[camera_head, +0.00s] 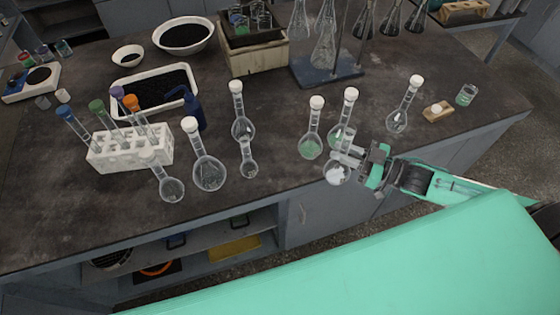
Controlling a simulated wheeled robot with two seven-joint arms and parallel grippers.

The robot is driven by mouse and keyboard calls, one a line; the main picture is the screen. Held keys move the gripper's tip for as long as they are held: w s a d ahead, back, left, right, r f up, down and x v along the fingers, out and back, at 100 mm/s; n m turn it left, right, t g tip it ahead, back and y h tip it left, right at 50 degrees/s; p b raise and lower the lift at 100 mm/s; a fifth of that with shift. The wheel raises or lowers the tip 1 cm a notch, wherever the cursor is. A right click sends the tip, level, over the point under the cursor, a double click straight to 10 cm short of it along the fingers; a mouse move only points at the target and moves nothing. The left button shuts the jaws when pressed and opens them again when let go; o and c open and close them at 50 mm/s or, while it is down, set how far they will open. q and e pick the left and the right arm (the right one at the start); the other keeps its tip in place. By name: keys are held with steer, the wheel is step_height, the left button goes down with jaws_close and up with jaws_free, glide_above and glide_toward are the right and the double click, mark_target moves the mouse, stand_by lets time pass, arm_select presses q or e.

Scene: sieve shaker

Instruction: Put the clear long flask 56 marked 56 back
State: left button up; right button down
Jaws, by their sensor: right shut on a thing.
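Several long-necked, round-bodied flasks stand on the dark bench. No markings are legible, so I cannot tell by label which is 56. My right gripper (352,156) comes in from the right and is shut on the neck of a clear flask (337,175). That flask is upright near the bench's front edge, with something pale in its bulb. I cannot tell whether it touches the bench. Just behind it is a white-capped flask (350,95) with a greenish bulb, partly hidden by the gripper and the held flask. My left gripper is not in view.
A green-tinted capped flask (311,146) stands just left of the held one. More clear flasks stand left (209,174) and right (397,121). A white tube rack (130,150) is at left, a flask stand (328,72) behind.

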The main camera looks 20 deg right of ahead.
steer(key=shift+w+a+r, duration=0.15)
steer(key=shift+w, duration=0.2)
steer(key=f+p+x, duration=0.2)
steer(key=p+x, duration=0.1)
steer(key=x, duration=0.5)
steer(key=f+p+x, duration=0.1)
steer(key=p+x, duration=0.2)
steer(key=x, duration=0.6)
steer(key=shift+f, duration=0.4)
steer(key=shift+f, duration=0.15)
steer(key=c, duration=1.3)
jaws_free()
